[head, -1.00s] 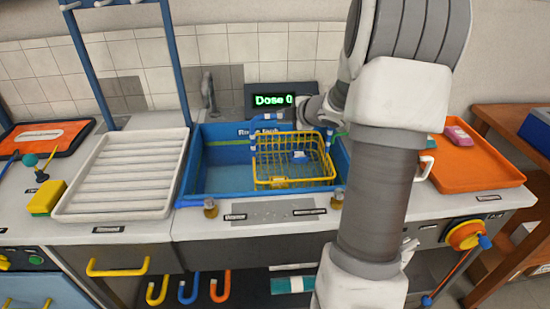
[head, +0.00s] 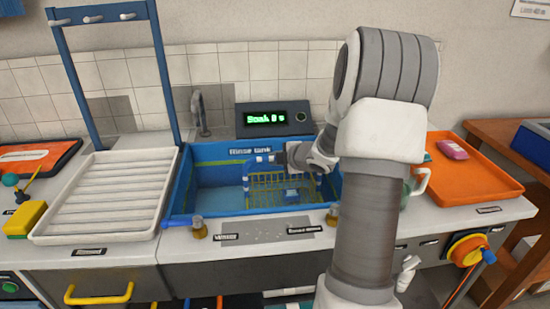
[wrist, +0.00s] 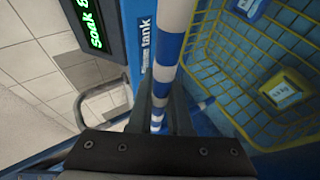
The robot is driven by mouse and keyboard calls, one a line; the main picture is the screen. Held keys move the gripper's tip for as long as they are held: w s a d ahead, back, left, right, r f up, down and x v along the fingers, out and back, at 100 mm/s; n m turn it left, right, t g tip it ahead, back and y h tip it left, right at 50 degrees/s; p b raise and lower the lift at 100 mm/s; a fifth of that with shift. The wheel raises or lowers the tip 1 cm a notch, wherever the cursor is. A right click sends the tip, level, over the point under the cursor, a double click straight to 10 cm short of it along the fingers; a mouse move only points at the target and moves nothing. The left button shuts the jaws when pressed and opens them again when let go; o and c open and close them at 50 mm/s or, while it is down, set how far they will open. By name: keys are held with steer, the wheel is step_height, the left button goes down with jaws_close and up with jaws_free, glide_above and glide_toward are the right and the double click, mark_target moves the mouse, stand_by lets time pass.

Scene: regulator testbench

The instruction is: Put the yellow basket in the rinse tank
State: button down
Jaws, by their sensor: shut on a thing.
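The yellow wire basket (head: 270,189) sits low inside the blue rinse tank (head: 212,174), in its right half, with its body below the tank rim. My gripper (head: 281,158) is shut on the basket's blue-and-white striped handle, above the basket near the tank's back side. The wrist view shows the striped handle (wrist: 170,48) between the fingers and the basket's wire mesh (wrist: 232,50) to the right. A blue item (head: 291,194) and a yellow labelled block (wrist: 284,90) lie in the basket. I cannot tell whether the basket touches the tank floor.
A display (head: 272,118) behind the tank reads something like "Soak 8 s". A tap (head: 199,112) stands at the back left. A white ribbed drainer (head: 108,190) is left of the tank, and an orange tray (head: 470,172) is to the right. The tank's left half is free.

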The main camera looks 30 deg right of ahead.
steer(key=shift+r, duration=0.1)
steer(key=c, duration=1.2)
jaws_free()
steer(key=o, duration=0.4)
steer(key=shift+c, duration=0.2)
steer(key=p+v, duration=0.3)
steer(key=v, duration=0.9)
steer(key=shift+a, duration=0.1)
